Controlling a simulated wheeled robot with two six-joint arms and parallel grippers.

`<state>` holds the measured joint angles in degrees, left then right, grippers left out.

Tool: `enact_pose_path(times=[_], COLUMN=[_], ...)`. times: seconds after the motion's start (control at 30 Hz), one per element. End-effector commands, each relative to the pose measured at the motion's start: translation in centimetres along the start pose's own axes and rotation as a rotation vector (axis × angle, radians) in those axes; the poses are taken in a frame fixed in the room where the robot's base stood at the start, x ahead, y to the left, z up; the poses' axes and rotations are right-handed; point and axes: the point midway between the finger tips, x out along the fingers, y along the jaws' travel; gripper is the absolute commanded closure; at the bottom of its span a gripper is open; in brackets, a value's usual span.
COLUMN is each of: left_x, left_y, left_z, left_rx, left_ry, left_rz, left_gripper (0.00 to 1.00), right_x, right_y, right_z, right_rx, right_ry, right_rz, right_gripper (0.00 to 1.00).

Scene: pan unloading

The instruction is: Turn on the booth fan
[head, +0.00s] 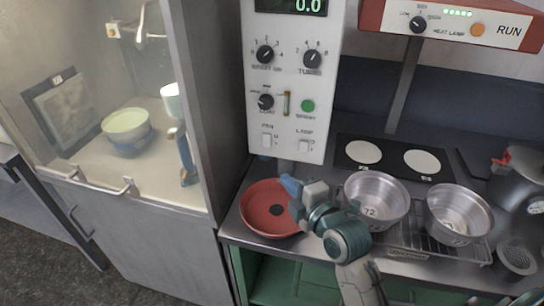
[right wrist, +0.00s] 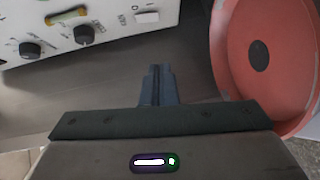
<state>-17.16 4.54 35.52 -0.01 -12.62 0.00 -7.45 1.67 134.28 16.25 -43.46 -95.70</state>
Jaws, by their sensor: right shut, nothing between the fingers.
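The white control panel (head: 285,85) carries a small white rocker switch marked FAN (head: 267,140) at its lower left; which way it is set is too small to tell. In the right wrist view the panel appears upside down at the top left, with the white fan switch (right wrist: 147,16) near its end. My right gripper (head: 290,185) is shut and empty, below the panel and apart from the switch, over the edge of the red pan. Its closed dark fingers (right wrist: 157,85) show in the wrist view. My left gripper is not in view.
A lamp switch (head: 304,146) sits right of the fan switch. Below are the red pan (head: 262,215) and two metal pots (head: 376,200), (head: 458,215). The glass-fronted booth (head: 95,90) stands left, holding bowls (head: 127,125). The heat lamp unit (head: 450,20) hangs at upper right.

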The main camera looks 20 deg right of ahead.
Motion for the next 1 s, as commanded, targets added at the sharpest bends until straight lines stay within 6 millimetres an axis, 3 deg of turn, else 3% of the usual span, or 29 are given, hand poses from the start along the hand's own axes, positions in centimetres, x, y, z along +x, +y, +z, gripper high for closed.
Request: enact_pose_path(times=[0.17, 0.33, 0.77, 1.0], left_x=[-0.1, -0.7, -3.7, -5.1], left_y=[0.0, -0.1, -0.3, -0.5], left_z=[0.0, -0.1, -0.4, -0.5], left_rx=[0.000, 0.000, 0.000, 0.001], left_ry=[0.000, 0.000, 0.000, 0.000], left_rz=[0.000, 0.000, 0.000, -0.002], left_gripper=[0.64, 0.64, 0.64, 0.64], right_x=[0.1, 1.5, 10.2, 12.4], right_y=[0.0, 0.2, 0.4, 0.2], right_z=[0.0, -0.1, -0.1, 2.3], right_rx=[0.000, 0.003, 0.001, -0.002], right_ry=[0.000, 0.000, 0.001, 0.000], right_rz=[0.000, 0.001, 0.000, -0.001], right_gripper=[1.00, 1.00, 1.00, 1.00])
